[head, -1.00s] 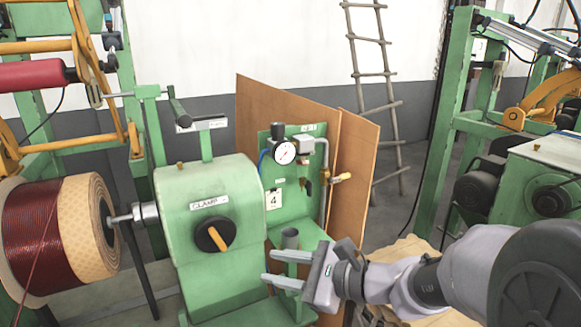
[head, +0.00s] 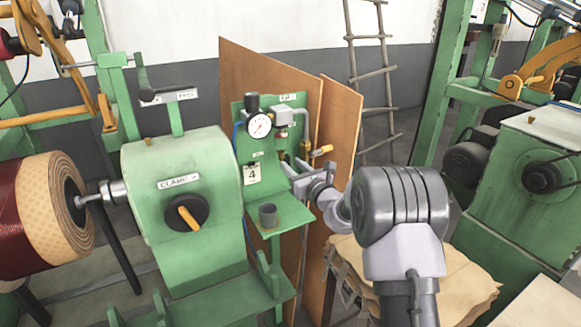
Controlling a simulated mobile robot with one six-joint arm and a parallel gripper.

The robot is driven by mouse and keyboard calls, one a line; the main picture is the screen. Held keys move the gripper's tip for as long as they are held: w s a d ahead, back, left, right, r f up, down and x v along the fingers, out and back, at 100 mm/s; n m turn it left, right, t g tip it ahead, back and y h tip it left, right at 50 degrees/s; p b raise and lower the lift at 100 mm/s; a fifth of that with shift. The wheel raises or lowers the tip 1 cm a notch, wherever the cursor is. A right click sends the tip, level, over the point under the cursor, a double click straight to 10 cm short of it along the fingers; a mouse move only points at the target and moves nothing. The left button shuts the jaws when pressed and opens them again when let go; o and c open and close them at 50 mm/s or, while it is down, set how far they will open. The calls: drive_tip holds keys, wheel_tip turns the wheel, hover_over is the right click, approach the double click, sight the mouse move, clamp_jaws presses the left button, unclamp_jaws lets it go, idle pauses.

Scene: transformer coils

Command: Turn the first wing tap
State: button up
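The green panel (head: 243,112) carries a round pressure gauge (head: 259,126) and pipework. The fingers look apart, with nothing clearly held. They hide part of the lower pipe, and I cannot tell whether they touch it.
A green clamp housing (head: 190,150) with a yellow-and-black knob (head: 185,213) stands left of the panel. A grey cup (head: 268,215) sits on the green shelf below my gripper. Brown boards (head: 342,110) stand behind. A brown-covered table (head: 463,285) is at the lower right.

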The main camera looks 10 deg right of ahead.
drive_tip(key=shift+x, duration=0.85)
clamp_jaws()
